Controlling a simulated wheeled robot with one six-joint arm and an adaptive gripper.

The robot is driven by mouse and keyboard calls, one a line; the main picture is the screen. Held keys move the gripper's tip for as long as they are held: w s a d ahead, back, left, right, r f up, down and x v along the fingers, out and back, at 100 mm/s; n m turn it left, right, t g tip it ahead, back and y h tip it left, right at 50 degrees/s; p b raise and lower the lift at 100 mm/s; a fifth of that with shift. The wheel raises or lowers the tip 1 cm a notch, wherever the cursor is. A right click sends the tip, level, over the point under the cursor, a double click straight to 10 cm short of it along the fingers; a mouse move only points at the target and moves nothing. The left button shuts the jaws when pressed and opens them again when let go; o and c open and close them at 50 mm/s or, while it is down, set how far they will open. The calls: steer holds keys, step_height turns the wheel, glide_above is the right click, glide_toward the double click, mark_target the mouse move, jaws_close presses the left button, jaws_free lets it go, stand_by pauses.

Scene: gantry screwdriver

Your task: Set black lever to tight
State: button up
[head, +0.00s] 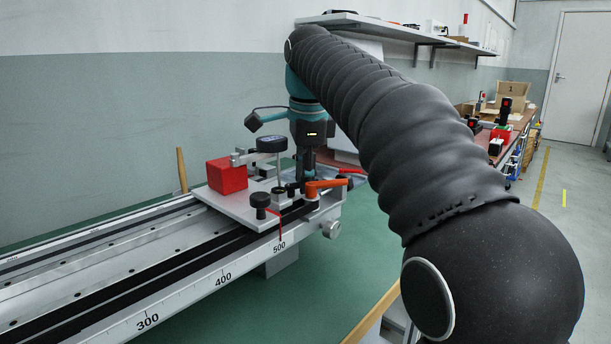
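A light grey carriage plate (240,207) sits on the rail and carries several clamps and knobs. An orange lever (325,185) lies near its right end. A black round knob (261,200) stands at the front edge, with a thin red pointer beside it. Small dark parts (283,189) sit between the knob and the orange lever; I cannot tell whether one is the black lever. My gripper (307,172) points down over the plate's right part, just behind the orange lever. Its fingers are small and dark; their opening and any contact cannot be made out.
A red block (227,175) and a round black-topped gauge (271,145) stand on the plate. The long rail (185,290) has a scale reading 300 to 500. A silver knob (331,229) sticks out at the front right. A wall shelf (400,32) hangs behind my arm.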

jaws_close()
steer(key=shift+r+n+p, duration=0.1)
steer(key=shift+n+p, duration=0.3)
steer(key=shift+p, duration=0.05)
steer(key=shift+w+r+n+p, duration=0.15)
steer(key=shift+w+n+p, duration=0.15)
steer(key=shift+n+p, duration=0.75)
steer(key=n+p, duration=0.1)
steer(key=w+n+y+p, duration=0.1)
steer(key=n, duration=0.1)
steer(key=shift+a+g+p, duration=0.2)
steer(key=shift+g+p, duration=0.1)
steer(key=shift+p, duration=0.05)
steer(key=n, duration=0.5)
steer(key=shift+w+a+f+g+y, duration=0.25)
steer(key=shift+w+a+g+y, duration=0.05)
steer(key=shift+w+a, duration=0.1)
steer(key=n, duration=0.2)
steer(key=a+n, duration=0.1)
steer(key=n, duration=0.1)
steer(key=shift+w+n+g, duration=0.2)
steer(key=shift+n+g, duration=0.05)
steer(key=shift+g, duration=0.15)
steer(key=shift+a, duration=0.1)
